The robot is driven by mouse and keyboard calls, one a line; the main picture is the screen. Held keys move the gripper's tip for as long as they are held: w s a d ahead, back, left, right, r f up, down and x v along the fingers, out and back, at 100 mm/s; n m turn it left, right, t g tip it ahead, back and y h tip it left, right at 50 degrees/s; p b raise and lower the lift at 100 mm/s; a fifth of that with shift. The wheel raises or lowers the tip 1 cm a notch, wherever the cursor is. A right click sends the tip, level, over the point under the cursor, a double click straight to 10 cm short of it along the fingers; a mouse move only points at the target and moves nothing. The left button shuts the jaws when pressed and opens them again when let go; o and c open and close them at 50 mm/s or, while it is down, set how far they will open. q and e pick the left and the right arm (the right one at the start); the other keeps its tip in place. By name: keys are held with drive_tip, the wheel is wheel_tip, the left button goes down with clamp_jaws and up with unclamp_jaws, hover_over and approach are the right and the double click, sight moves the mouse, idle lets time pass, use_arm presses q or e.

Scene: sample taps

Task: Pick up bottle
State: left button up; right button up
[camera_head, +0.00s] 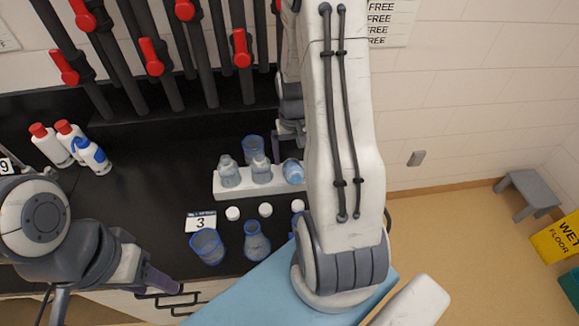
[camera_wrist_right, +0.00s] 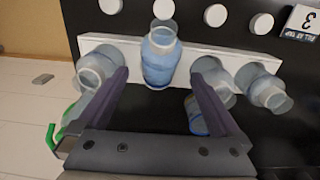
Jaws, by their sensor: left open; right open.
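A white rack (camera_head: 240,190) on the black counter holds several clear bottles with bluish contents. Two bottles (camera_head: 228,172) (camera_head: 261,169) and a bluer bottle (camera_head: 293,171) show in the head view. In the right wrist view, the rack (camera_wrist_right: 133,45) and a bottle (camera_wrist_right: 160,60) appear, the bottle between the fingers of my open right gripper (camera_wrist_right: 160,75). In the head view, my right gripper (camera_head: 291,134) is behind the rack, partly hidden by my arm. My left gripper (camera_head: 162,282) is open and empty at the counter's front edge.
White caps (camera_head: 233,213) lie before the rack, with a "3" card (camera_head: 200,222), a blue beaker (camera_head: 207,246) and a flask (camera_head: 256,241). A blue cup (camera_head: 253,149) stands behind it. Red-capped bottles (camera_head: 50,145) stand left. Dark pipes with red taps (camera_head: 152,57) rise behind.

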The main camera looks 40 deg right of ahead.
sight(294, 164)
wheel_tip(294, 164, down, 2)
drive_tip(key=shift+d+f, duration=0.1)
drive_tip(key=shift+f, duration=0.05)
wheel_tip(294, 164, down, 4)
drive_tip(key=p, duration=0.2)
drive_tip(key=shift+f+p, duration=0.15)
drive_tip(key=shift+p, duration=0.15)
drive_tip(key=shift+f, duration=0.45)
drive_tip(key=shift+w, duration=0.1)
clamp_jaws()
drive_tip(key=shift+r, duration=0.1)
